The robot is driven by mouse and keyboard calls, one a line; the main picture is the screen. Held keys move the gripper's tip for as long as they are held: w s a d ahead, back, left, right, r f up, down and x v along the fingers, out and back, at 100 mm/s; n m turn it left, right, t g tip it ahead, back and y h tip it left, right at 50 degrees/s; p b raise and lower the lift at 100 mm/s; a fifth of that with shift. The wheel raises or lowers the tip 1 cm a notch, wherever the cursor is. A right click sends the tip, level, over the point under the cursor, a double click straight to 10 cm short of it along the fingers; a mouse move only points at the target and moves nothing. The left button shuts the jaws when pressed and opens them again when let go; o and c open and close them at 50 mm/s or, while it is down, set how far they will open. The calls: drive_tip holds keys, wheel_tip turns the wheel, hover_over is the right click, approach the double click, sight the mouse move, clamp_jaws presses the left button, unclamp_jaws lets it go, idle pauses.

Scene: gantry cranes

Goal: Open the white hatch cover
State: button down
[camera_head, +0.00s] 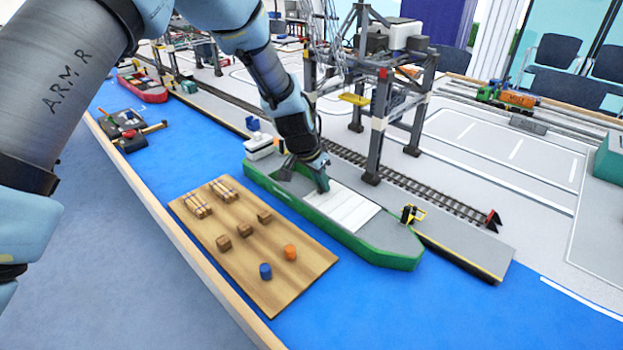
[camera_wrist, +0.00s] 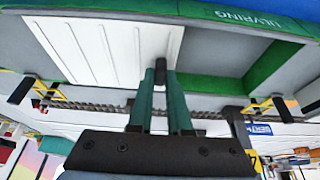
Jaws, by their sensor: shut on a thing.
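The white hatch cover (camera_head: 343,206) lies on the deck of the green ship (camera_head: 380,256), with its ribbed panel also showing in the wrist view (camera_wrist: 100,52). My gripper (camera_head: 322,184) is at the cover's end nearer the white superstructure. In the wrist view, my gripper (camera_wrist: 160,78) has its green fingers closed around a small dark handle (camera_wrist: 160,66) at the cover's edge. Beside that edge, a grey recess with green walls (camera_wrist: 222,52) is uncovered. My arm partly hides this recess in the head view.
A wooden board (camera_head: 240,262) with small crates and barrels lies in front of the ship. A gantry crane (camera_head: 378,120) stands behind on the quay. A small yellow machine (camera_head: 411,214) stands near the ship's right end. Open blue water lies right of the board.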

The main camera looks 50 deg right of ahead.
drive_tip(key=shift+s, duration=0.15)
drive_tip(key=c, duration=0.8)
unclamp_jaws()
drive_tip(key=shift+c, duration=0.2)
drive_tip(key=shift+r, duration=0.1)
drive_tip(key=b+v, duration=0.2)
drive_tip(key=v, duration=0.8)
drive_tip(key=shift+r+b, duration=0.3)
drive_tip(key=shift+b, duration=0.1)
drive_tip(key=shift+a, duration=0.15)
